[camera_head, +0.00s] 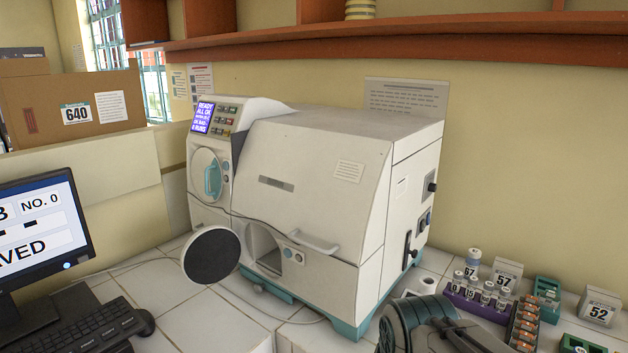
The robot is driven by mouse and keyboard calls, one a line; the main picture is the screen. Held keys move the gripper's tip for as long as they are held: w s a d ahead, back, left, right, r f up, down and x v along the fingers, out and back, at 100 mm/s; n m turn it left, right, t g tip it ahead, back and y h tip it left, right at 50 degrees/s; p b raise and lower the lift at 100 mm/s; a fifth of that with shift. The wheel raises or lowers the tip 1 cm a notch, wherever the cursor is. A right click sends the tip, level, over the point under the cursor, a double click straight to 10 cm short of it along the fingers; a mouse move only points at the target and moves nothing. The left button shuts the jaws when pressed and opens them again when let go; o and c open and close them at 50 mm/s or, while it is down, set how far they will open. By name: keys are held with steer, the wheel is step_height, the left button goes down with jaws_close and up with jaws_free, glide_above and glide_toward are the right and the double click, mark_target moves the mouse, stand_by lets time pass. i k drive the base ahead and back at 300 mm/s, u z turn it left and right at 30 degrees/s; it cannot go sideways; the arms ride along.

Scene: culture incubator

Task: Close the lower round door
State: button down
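The lower round door (211,256) stands open on the front of the white incubator (310,180). It is swung out to the left of its opening, with its dark round face showing and a pale rim. The lower opening (264,246) is uncovered, with its inside partly visible. The upper round door (207,175), with a teal handle, looks shut. A dark grey ridged shape (420,322) at the bottom edge looks like part of my arm. My gripper's fingers do not show, and nothing is seen touching the lower door.
A monitor (40,235) and keyboard (90,325) stand at the left. Racks of vials (478,300) and numbered boxes (600,306) lie at the right. A handle (313,242) sticks out right of the opening. White tiles before the door are mostly clear; a thin cable crosses them.

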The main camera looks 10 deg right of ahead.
mark_target(213, 253)
steer(key=k, duration=0.6)
steer(key=u, duration=0.7)
steer(key=i, duration=0.85)
steer(key=z, duration=0.75)
steer(key=i, duration=0.8)
steer(key=z, duration=0.15)
